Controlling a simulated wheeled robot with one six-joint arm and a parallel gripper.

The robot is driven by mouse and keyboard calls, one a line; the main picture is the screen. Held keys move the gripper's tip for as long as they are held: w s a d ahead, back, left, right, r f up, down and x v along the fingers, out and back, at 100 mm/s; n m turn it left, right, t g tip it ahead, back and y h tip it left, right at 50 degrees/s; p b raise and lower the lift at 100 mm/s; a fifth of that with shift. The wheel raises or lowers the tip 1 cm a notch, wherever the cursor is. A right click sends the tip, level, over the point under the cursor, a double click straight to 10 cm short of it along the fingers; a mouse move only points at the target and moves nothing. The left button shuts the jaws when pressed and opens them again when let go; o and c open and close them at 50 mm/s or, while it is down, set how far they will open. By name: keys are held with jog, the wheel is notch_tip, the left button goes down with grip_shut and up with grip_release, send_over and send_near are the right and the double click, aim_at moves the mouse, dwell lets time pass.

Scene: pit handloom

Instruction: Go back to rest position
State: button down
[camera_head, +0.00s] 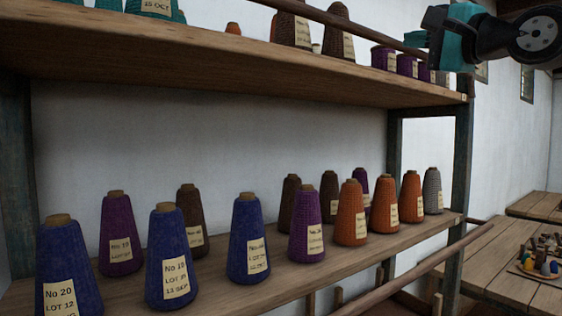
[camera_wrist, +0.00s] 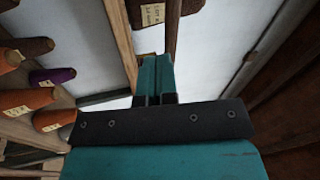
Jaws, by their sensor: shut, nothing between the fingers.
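My gripper (camera_wrist: 153,82) shows in the wrist view, with its two teal fingers side by side and closed, with nothing between them. The fingers point toward the white wall, beside a wooden shelf board. In the head view my teal and black arm end is at the upper right, in front of the right end of the upper shelf (camera_head: 250,54). It is high up, above the lower shelf (camera_head: 330,262), and I see no thing held in it.
Labelled yarn cones in blue (camera_head: 170,255), purple (camera_head: 307,228), brown and orange (camera_head: 351,213) stand on the lower shelf; more stand on the upper shelf. A dark post (camera_head: 461,180) rises at the shelf's right end. A wooden table (camera_head: 490,275) with small items is at right.

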jog(key=s+a+f+n+g+h+b, duration=0.1)
jog(key=s+a+f+n+g, duration=0.15)
jog(key=f, duration=0.65)
jog(key=s+a+f+n+g, duration=0.2)
jog(key=a+f+g, duration=0.15)
jog(key=f, duration=0.55)
jog(key=s+a+f+n+g+h+b, duration=0.1)
jog(key=s+a+f+n+g, duration=0.15)
jog(key=f, duration=0.55)
jog(key=s+f+n+g+h+b, duration=0.1)
jog(key=s+f+n+g+h, duration=0.3)
jog(key=s+f+n+g, duration=0.5)
jog(key=s+f+n, duration=0.1)
jog(key=s+f, duration=1)
jog(key=f, duration=0.1)
jog(key=shift+s+a+f+g+b, duration=0.15)
jog(key=shift+a+f+g+b, duration=0.15)
jog(key=shift+a+f+g, duration=0.1)
